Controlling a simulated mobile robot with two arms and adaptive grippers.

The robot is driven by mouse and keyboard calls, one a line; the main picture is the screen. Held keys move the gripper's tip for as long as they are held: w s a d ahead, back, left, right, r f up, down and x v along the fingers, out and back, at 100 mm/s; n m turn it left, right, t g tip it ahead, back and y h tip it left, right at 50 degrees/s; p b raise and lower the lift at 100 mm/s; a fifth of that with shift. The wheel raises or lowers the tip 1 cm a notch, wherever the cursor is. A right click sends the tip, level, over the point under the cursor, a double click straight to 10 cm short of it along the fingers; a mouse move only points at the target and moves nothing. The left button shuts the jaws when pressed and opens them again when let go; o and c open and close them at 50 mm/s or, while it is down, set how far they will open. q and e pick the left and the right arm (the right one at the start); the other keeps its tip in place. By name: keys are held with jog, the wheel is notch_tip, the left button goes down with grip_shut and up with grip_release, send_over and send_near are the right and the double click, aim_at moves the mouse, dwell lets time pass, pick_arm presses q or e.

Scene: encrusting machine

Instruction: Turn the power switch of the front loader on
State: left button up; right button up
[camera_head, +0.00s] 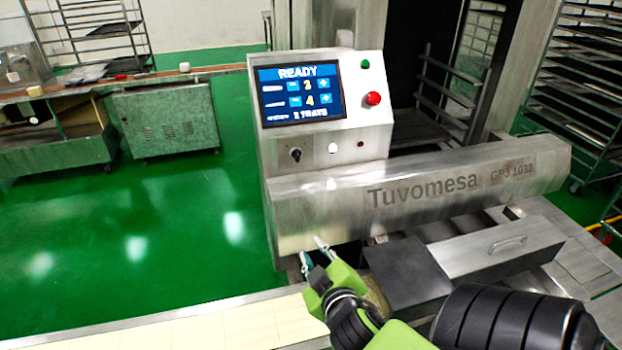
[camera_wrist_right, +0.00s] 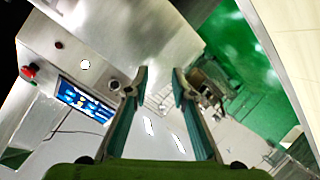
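The machine's control panel (camera_head: 375,143) stands upright in the middle of the head view. Its black rotary switch (camera_head: 295,154) sits below the screen at the panel's lower left. The same switch shows in the right wrist view (camera_wrist_right: 115,86), just left of the left fingertip. My right gripper (camera_head: 313,252) is open and empty, below the panel and apart from the switch. Its two fingers also show spread in the right wrist view (camera_wrist_right: 159,79). The lit screen (camera_head: 301,93) reads READY. My left gripper is not in view.
A red button (camera_head: 373,98) and a green button (camera_head: 365,64) are right of the screen. A long metal housing marked Tuvomesa (camera_head: 430,190) juts out below the panel. Green floor (camera_head: 190,230) lies open to the left. A tray rack (camera_head: 575,90) stands at right.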

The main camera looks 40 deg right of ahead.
jog(key=w+d+n+h+b, duration=0.1)
jog(key=d+n+h+b, duration=0.1)
jog(key=d+n, duration=0.15)
jog(key=n+t+h+b, duration=0.2)
jog(key=n+t+b, duration=0.4)
jog(key=n, duration=1.8)
send_near(298, 156)
jog(key=shift+t, duration=0.6)
jog(key=p+x, duration=0.1)
jog(key=x, duration=0.1)
jog(key=p+x, duration=0.2)
jog(key=x, duration=0.1)
jog(key=p+x, duration=0.2)
jog(key=shift+w+d+f, duration=0.2)
jog(key=shift+d+f, duration=0.1)
jog(key=shift+f, duration=0.05)
jog(key=shift+w+d+r, duration=0.1)
jog(key=shift+w+d, duration=0.15)
jog(key=shift+w, duration=0.15)
grip_shut()
